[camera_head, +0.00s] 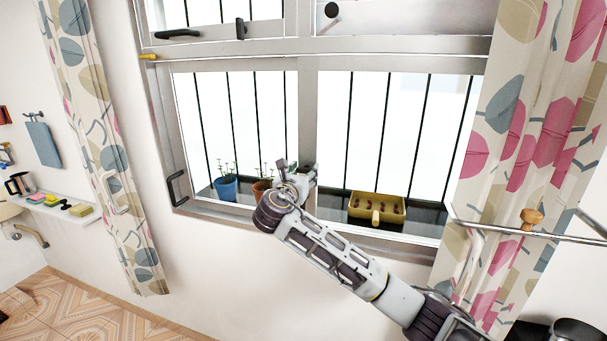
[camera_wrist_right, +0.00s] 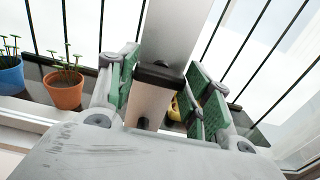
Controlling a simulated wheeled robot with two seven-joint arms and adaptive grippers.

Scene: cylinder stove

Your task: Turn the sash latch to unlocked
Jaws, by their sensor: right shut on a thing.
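My right gripper (camera_head: 303,174) is at the central upright of the lower window and hides that part of it in the head view. In the right wrist view its green-padded fingers (camera_wrist_right: 160,76) stand on both sides of a dark piece (camera_wrist_right: 158,73) in front of the grey upright, which looks like the sash latch. The gripper is shut on it. The latch's turned position cannot be told, as the fingers cover much of it. My left gripper is not in view.
A blue pot (camera_head: 226,188) and an orange pot (camera_head: 261,190) with plants stand behind the window, left of the gripper. A yellow box (camera_head: 377,207) is to its right. A dark handle (camera_head: 175,188) sits on the left frame. Patterned curtains (camera_head: 545,130) hang at both sides.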

